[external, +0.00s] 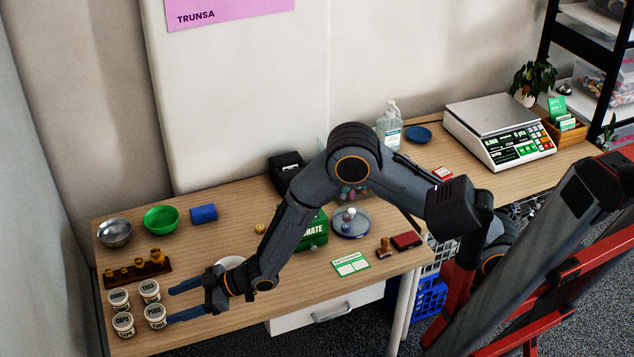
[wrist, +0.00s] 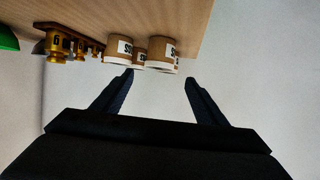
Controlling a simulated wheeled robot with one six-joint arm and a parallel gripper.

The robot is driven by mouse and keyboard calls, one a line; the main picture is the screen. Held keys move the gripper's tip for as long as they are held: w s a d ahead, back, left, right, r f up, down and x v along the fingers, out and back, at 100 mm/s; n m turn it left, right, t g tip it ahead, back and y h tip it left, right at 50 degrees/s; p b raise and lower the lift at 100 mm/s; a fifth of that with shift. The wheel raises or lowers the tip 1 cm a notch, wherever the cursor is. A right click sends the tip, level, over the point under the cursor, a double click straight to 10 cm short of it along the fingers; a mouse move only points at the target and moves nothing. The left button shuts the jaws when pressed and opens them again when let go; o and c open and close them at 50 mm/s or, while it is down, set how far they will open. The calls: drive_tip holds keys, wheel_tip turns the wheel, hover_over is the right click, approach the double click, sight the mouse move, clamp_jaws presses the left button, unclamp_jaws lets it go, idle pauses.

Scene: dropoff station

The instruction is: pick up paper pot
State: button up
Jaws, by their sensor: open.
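The letters are too small to read surely. My gripper (external: 171,305) is open and empty, just right of the cluster, fingers pointing left. In the wrist view, a pot (wrist: 161,50) shows just beyond the gap of my open gripper (wrist: 159,78), with another pot (wrist: 118,48) beside it.
A dark rack with brass pieces (external: 137,270) stands behind the pots. A white dish (external: 230,262) is partly hidden by my arm. Table between the rack and bowls is clear.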

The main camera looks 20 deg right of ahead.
sight(161, 310)
drive_tip(key=shift+f, duration=0.55)
drive_tip(key=shift+a+f, duration=0.15)
drive_tip(key=shift+a, duration=0.1)
drive_tip(key=p+x, duration=0.1)
drive_tip(key=x, duration=0.6)
drive_tip(key=shift+w+a+p, duration=0.1)
drive_tip(key=shift+w+p, duration=0.15)
drive_tip(key=shift+p, duration=0.1)
drive_tip(key=c, duration=1.2)
